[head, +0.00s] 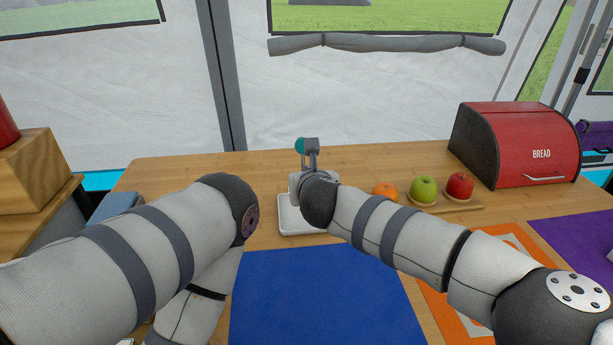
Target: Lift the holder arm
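A small grey upright bracket (313,155) with a round teal end (300,146) rises just beyond the end of my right arm; it looks like the holder arm, though its lower part is hidden. A shallow white tray-like base (290,222) lies on the table below it, partly covered by my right arm. My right arm reaches in from the right and ends at the bracket. Its fingers cannot be told apart from the bracket, so contact and opening are unclear. My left arm bends down at the left, and its gripper is out of view.
On the wooden table (180,172), an orange (385,189), green apple (423,189) and red apple (460,186) sit at right on a wooden board (462,207). A red bread box (525,148) stands behind them. Blue (315,295), orange (508,240) and purple (575,240) mats lie in front.

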